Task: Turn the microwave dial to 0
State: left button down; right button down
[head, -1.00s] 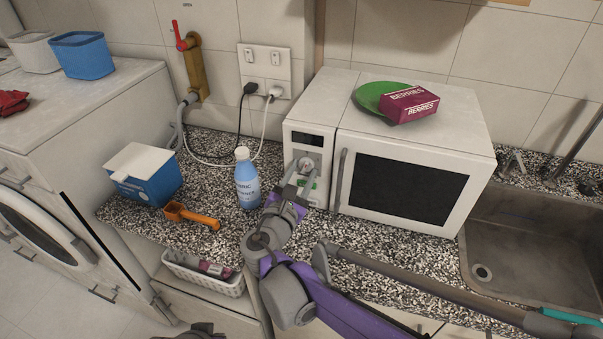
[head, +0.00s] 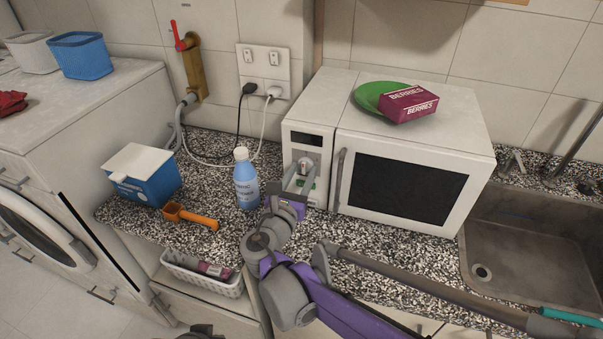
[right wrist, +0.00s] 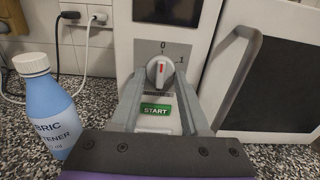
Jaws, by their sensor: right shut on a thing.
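The white microwave (head: 400,135) stands on the counter with its door shut. Its dial (right wrist: 160,70) is a grey-white knob with a red mark, on the panel left of the door. The mark points nearly straight up, about at the printed 0 (right wrist: 163,46); the 1 is to its right. My right gripper (right wrist: 160,84) is shut on the dial, one finger on each side. In the head view the right gripper (head: 299,176) reaches the panel from below, and its fingers partly hide the dial. A green START button (right wrist: 155,110) shows below the dial. My left gripper is not in view.
A blue bottle (head: 246,180) stands close left of the right gripper. An orange scoop (head: 192,217) and a blue box (head: 146,177) are further left. A green plate (head: 369,97) and berries box (head: 409,104) lie on the microwave. A sink (head: 535,235) is at right.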

jog(key=shift+c, duration=2.1)
grip_release()
jog(key=shift+s, duration=0.1)
jog(key=v, duration=1)
jog(key=shift+s+a, duration=0.15)
jog(key=shift+s, duration=0.2)
